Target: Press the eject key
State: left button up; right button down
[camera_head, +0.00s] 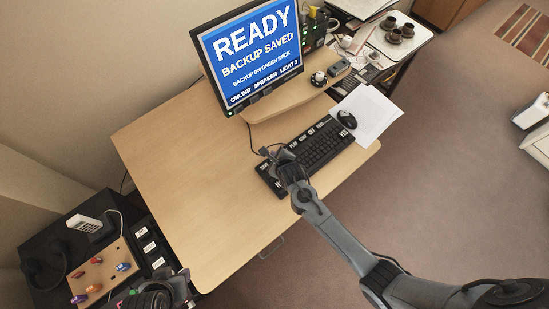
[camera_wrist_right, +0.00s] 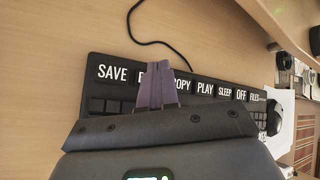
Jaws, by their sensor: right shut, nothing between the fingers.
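The black keyboard (camera_head: 320,147) lies on the desk below the monitor. In the right wrist view its top row (camera_wrist_right: 205,89) has large white labels: SAVE, one starting with E, COPY, PLAY, SLEEP, OFF and FILES. The key starting with E (camera_wrist_right: 141,75) is mostly hidden behind my fingers. My right gripper (camera_head: 280,157) is over the left end of the keyboard. Its purple-grey fingers (camera_wrist_right: 157,90) are together and empty, between the E key and COPY. I cannot tell whether they touch a key. My left gripper (camera_head: 178,287) is at the bottom edge, partly cut off.
The monitor (camera_head: 252,52) reads READY, BACKUP SAVED. A mouse (camera_head: 347,119) lies on white paper (camera_head: 372,112) right of the keyboard. A black cable runs behind the keyboard. The desk's left half (camera_head: 200,170) is clear. A wooden board with coloured pieces (camera_head: 107,268) is at lower left.

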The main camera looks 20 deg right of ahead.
jog(key=shift+f, duration=0.15)
jog(key=shift+f, duration=0.3)
dwell(0.4)
jog(key=shift+f+b, duration=0.2)
jog(key=shift+b, duration=0.15)
jog(key=shift+f, duration=0.3)
dwell(0.4)
jog(key=shift+r, duration=0.45)
jog(key=shift+r+p, duration=0.5)
jog(key=shift+p, duration=0.25)
